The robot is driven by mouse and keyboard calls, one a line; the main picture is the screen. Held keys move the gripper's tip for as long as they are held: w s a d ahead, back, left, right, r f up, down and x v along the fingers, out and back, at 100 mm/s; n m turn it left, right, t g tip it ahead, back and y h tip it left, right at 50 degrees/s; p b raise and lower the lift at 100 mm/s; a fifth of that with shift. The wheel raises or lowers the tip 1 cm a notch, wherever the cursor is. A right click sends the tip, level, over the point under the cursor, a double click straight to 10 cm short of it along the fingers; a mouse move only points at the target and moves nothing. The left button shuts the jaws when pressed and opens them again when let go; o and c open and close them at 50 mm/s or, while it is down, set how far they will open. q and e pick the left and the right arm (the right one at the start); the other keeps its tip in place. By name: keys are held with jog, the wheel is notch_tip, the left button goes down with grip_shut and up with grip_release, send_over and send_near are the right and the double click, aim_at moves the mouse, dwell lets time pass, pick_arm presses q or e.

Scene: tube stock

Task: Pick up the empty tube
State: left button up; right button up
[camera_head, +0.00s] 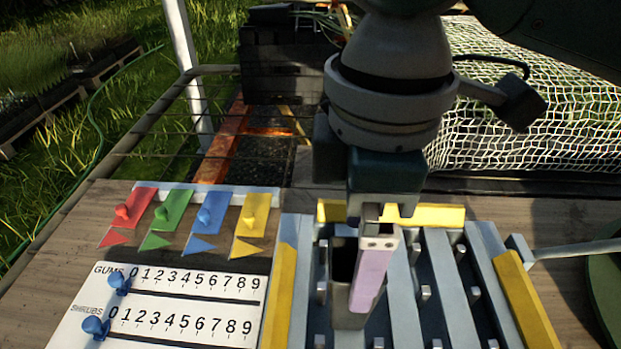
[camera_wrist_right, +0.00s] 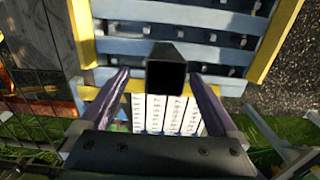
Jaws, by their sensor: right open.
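The empty tube (camera_head: 344,320) is a square grey tube with a dark open top. It stands upright in the slatted grey rack (camera_head: 428,262) in the head view. In the right wrist view, the tube (camera_wrist_right: 167,52) shows end-on, with a black hollow opening. My right gripper (camera_head: 370,287) reaches down from above at the tube; its finger hides part of the tube in the head view. In the wrist view, my right gripper (camera_wrist_right: 160,76) is open, with one finger on either side of the tube and visible gaps. My left gripper is not in view.
A white number board (camera_head: 170,296) with blue sliders lies left of the rack, with red, green, blue and yellow tags (camera_head: 210,218) behind it. Yellow rails (camera_head: 283,292) edge the rack. Wooden tabletop (camera_head: 70,232) is bare at the left. A mesh fence (camera_head: 530,125) stands behind.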

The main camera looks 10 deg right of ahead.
jog(key=f, duration=0.4)
jog(key=f+b, duration=0.1)
jog(key=f, duration=0.1)
jog(key=shift+s+a+f, duration=0.1)
jog(key=shift+s, duration=0.2)
jog(key=shift+c, duration=0.2)
jog(key=c, duration=1.4)
